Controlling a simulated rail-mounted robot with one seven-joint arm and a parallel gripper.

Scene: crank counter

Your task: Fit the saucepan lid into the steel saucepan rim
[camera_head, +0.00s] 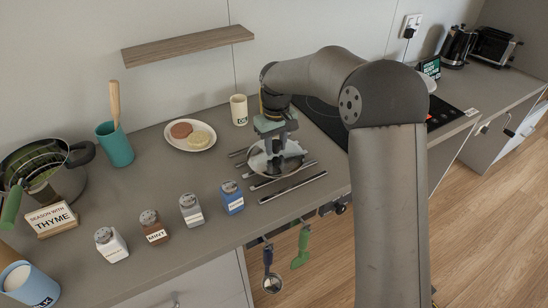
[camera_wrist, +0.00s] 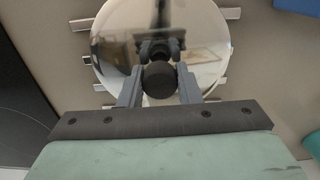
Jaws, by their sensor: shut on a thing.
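The saucepan lid (camera_head: 262,163) is a round, shiny disc with a dark round knob (camera_wrist: 160,84). It is over several metal bars on the counter; I cannot tell whether it touches them. My gripper (camera_head: 273,143) points down over the lid, with its fingers shut on the knob from both sides. In the wrist view the lid (camera_wrist: 112,52) looks level and reflects the fingers. A steel pan (camera_head: 68,183) with a dark handle stands at the far left, well away from the gripper. A green-handled item rests in or across it and hides part of its rim.
Several labelled shakers (camera_head: 191,209) stand along the front of the counter. A thyme sign (camera_head: 52,220) is before the pan. A teal utensil cup (camera_head: 116,146), a plate (camera_head: 206,142) and an oil jar (camera_head: 239,109) stand farther back. A wooden shelf (camera_head: 188,46) is above.

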